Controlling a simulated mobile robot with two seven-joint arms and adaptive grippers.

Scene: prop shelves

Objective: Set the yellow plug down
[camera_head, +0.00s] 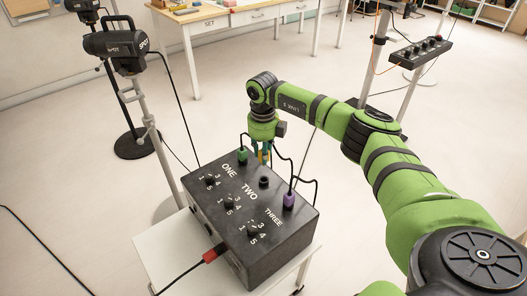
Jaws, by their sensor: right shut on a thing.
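My right gripper (262,150) points down just above the far edge of a black control box (215,225) marked ONE, TWO and THREE. It is shut on the yellow plug (264,156), which shows only as a small yellow patch between the fingers. A black cable runs from beside the gripper toward the box. My left gripper is not in view.
A green plug (243,155) and a purple plug (288,200) stand in the box top, with a dark socket (264,181) between them. A red plug (211,255) is at the near side. The box rests on a white table (165,254). A spotlight (118,45) stands behind left.

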